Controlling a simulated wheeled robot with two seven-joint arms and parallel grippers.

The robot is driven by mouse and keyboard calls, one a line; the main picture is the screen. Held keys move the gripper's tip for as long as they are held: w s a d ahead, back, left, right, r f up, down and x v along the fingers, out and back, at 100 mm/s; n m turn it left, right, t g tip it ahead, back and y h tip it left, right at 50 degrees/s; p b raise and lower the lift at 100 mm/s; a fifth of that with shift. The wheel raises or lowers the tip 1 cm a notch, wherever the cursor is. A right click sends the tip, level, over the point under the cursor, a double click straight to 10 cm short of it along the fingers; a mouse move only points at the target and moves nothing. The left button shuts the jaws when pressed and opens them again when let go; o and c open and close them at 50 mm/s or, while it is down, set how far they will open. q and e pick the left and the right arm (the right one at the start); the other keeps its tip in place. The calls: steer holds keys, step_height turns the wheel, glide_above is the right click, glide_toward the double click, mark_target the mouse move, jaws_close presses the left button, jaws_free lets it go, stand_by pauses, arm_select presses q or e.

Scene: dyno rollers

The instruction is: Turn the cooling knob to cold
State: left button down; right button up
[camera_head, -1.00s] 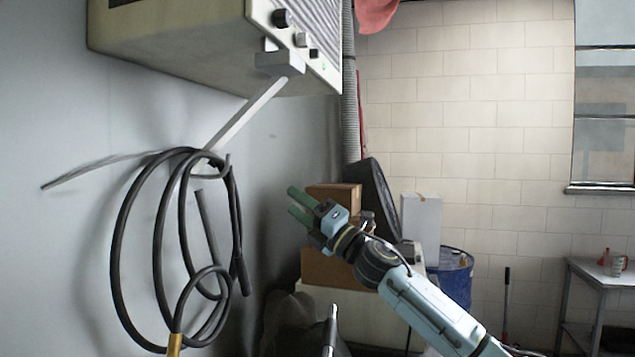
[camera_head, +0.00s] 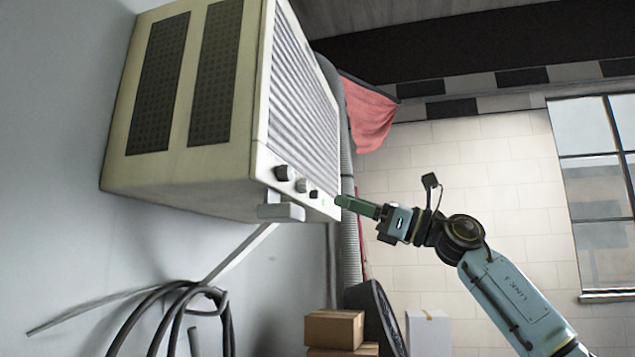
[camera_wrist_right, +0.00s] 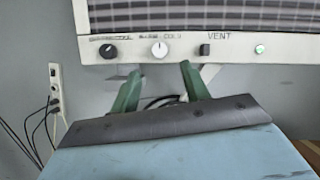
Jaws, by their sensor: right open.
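The cooling unit (camera_head: 200,110) is a cream box high on the wall with a grille and a control strip. In the right wrist view, a pale round knob (camera_wrist_right: 159,49) has the word COLD at its upper right; its pointer looks roughly upright. This knob also shows as a small grey one in the head view (camera_head: 302,185). A black knob (camera_wrist_right: 109,51) sits to its left, with an unreadable label. My right gripper (camera_head: 344,203) is open and empty near the strip's right end. In its wrist view the green fingers (camera_wrist_right: 160,73) are spread below the pale knob, apart from it. My left gripper is out of view.
A black VENT switch (camera_wrist_right: 204,49) and a green light (camera_wrist_right: 259,49) lie right of the pale knob. A bracket (camera_head: 280,212) sticks out below the unit. Black hose (camera_head: 175,305) hangs beneath it. Boxes (camera_head: 335,328) stand lower down.

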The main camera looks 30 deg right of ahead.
mark_target(309, 188)
steer(key=p+x, duration=0.2)
steer(key=x, duration=0.5)
steer(key=shift+w+a+r+p, duration=0.1)
steer(key=shift+a+p, duration=0.1)
steer(key=shift+p, duration=0.1)
steer(key=c, duration=1)
